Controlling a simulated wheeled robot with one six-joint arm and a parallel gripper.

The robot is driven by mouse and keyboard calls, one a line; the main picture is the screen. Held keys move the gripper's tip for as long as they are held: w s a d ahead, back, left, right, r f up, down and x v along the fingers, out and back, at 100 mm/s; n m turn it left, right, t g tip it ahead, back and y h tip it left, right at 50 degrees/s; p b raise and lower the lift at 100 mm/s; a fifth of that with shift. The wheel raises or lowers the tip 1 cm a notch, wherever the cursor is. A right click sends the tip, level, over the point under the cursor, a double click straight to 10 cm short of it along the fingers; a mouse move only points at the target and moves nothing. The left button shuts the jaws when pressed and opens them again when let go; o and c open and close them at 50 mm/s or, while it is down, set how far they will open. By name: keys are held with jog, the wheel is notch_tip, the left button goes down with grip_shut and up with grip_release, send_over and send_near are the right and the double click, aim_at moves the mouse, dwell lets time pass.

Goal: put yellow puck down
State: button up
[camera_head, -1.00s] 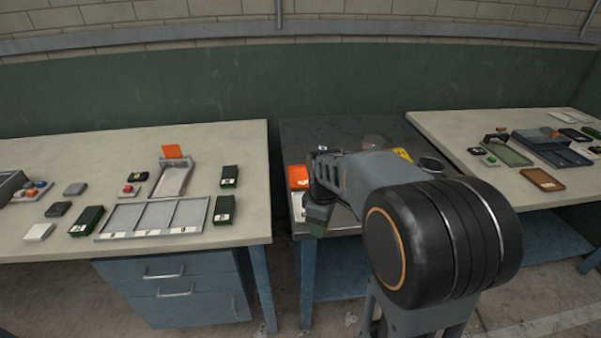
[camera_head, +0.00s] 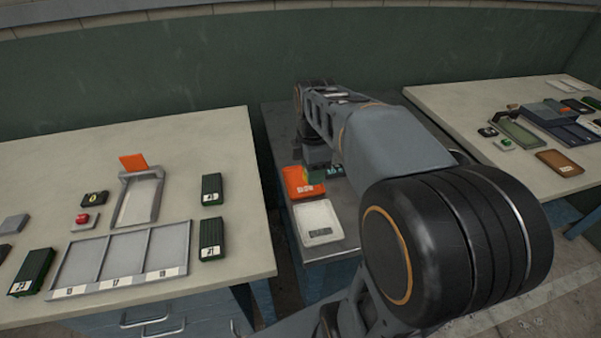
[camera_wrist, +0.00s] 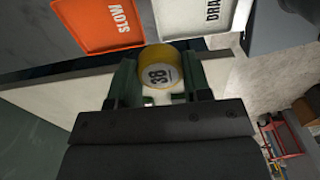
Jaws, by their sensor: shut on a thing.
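The yellow puck (camera_wrist: 160,56), with a white face marked 38, is in my gripper (camera_wrist: 160,78) in the wrist view. The gripper is shut on it, with a dark green finger on each side. In the head view my gripper (camera_head: 318,163) is over the dark middle table, just behind the orange tray (camera_head: 303,182). The white tray (camera_head: 318,222) is in front of it. I cannot make out the puck clearly there.
The left table (camera_head: 215,285) holds a three-compartment grey tray (camera_head: 120,257), a grey holder with an orange flap (camera_head: 137,200), a red button (camera_head: 82,219) and dark green boxes (camera_head: 212,238). The right table (camera_head: 440,97) holds a brown tray (camera_head: 560,162) and other trays.

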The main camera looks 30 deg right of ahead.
jog(key=w+d+f, duration=0.1)
jog(key=w+f, duration=0.1)
jog(key=w, duration=0.3)
send_over(303, 182)
jog(key=f, duration=0.5)
jog(key=shift+s+a, duration=0.1)
jog(key=shift+s, duration=0.3)
jog(key=shift+w+f, duration=0.5)
jog(key=shift+f, duration=1.55)
jog(key=shift+f+b, duration=0.1)
jog(key=shift+b, duration=0.2)
jog(key=shift+f, duration=0.15)
jog(key=o, duration=0.9)
jog(key=shift+o, duration=0.4)
